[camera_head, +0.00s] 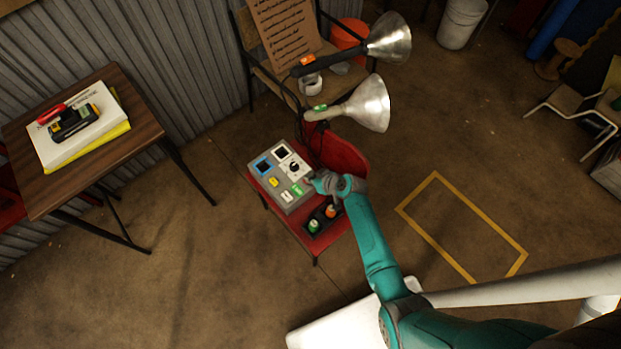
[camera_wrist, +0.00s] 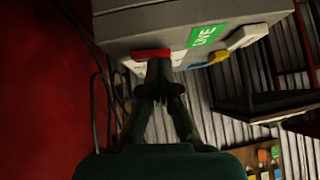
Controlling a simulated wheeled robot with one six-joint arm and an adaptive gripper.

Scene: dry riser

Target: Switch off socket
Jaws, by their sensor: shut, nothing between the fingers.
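A grey control box (camera_head: 285,177) stands on a red stand (camera_head: 345,157) in the head view. Its face carries a blue-framed panel, a white-framed panel with a dial, a yellow piece, a white piece and a green label. In the wrist view the box (camera_wrist: 130,24) shows a green "LIVE" label (camera_wrist: 207,35) and a white-and-red piece (camera_wrist: 150,54) low on its face. My gripper (camera_wrist: 158,72) is shut and empty, its tips at or very near the red part; contact cannot be told. In the head view my gripper (camera_head: 313,182) is at the box's right edge, partly hiding it.
A dark tray (camera_head: 323,217) with small green and orange items sits beside the box. Two lamps (camera_head: 365,105) stand behind it. A wooden table (camera_head: 140,125) with books is at left.

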